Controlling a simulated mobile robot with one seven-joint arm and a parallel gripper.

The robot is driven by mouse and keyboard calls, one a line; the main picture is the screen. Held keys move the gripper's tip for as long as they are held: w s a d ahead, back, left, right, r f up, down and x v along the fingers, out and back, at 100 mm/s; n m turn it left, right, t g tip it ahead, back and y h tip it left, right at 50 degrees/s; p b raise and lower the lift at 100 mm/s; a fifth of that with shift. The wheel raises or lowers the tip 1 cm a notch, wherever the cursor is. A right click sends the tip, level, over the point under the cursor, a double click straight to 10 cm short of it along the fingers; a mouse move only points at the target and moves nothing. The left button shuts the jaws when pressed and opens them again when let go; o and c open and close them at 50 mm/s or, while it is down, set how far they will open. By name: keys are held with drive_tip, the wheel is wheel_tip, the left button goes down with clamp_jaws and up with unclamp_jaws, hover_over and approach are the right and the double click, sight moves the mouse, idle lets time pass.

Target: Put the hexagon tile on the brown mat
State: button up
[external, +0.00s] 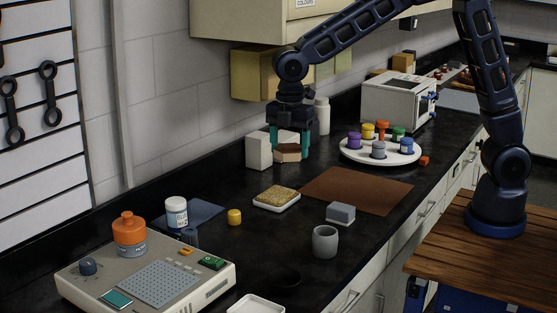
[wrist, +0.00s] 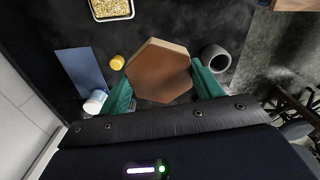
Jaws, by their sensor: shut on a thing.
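The hexagon tile (external: 288,154) is brown with a paler wooden edge. My gripper (external: 289,146) is shut on it, with a green finger on each side, and holds it above the counter. In the wrist view the tile (wrist: 158,72) shows its flat face between the fingers of my gripper (wrist: 163,86). The brown mat (external: 350,190) lies flat on the dark counter, to the right of and nearer than the tile in the external view. The mat is bare. How high the tile hangs is hard to tell.
A white box (external: 258,151) stands behind my gripper. A round white tray (external: 402,157) with several coloured jars stands beyond the mat. A tan sponge-like slab on a dish (external: 276,198), a grey block (external: 341,213) and a grey cup (external: 325,242) stand near the mat's edges.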

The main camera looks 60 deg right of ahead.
drive_tip(key=s+d, duration=0.1)
drive_tip(key=d, duration=1.6)
drive_tip(key=m, duration=0.2)
hover_over(354, 191)
wheel_tip(354, 191, down, 19)
drive_tip(key=shift+f, duration=0.2)
drive_tip(key=o, duration=0.7)
drive_tip(key=shift+f, duration=0.15)
drive_tip(key=shift+c, duration=0.2)
drive_tip(key=o, duration=0.4)
drive_tip(key=shift+o, duration=0.2)
